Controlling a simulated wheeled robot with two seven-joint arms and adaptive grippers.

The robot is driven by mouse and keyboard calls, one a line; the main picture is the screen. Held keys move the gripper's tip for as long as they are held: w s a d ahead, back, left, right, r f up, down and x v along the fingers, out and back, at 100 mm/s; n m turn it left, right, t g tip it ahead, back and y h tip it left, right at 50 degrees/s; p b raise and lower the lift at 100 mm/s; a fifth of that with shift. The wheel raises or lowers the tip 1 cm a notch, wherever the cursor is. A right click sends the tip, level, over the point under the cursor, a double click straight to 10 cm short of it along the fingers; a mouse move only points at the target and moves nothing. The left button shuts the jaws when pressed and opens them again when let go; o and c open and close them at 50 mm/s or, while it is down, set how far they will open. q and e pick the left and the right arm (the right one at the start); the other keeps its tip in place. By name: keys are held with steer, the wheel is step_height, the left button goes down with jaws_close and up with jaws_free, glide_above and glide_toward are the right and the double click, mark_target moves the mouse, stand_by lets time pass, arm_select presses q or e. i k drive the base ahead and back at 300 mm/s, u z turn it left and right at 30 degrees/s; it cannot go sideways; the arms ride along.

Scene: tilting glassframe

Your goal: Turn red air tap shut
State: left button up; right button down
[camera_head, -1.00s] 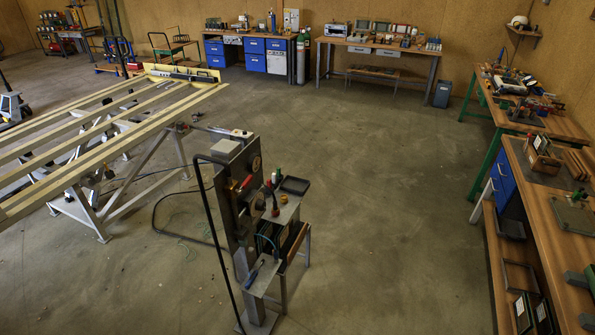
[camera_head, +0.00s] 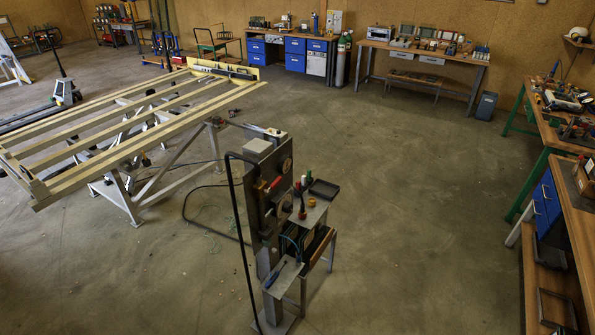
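The lever looks slanted; at this size I cannot tell whether the tap is open or shut. A black hose (camera_head: 237,225) loops down the post's left side. Neither of my grippers shows in the head view.
The tilting frame with wooden slats (camera_head: 120,120) stands left of the post. A small shelf with a black tray (camera_head: 323,189) and bottles juts from the post's right side. Workbenches line the back and right walls. The floor right of the post (camera_head: 430,210) is clear.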

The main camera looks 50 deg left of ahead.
mark_target(278, 180)
steer(key=u, duration=0.05)
steer(key=i, duration=3.3)
steer(key=u, duration=3.65)
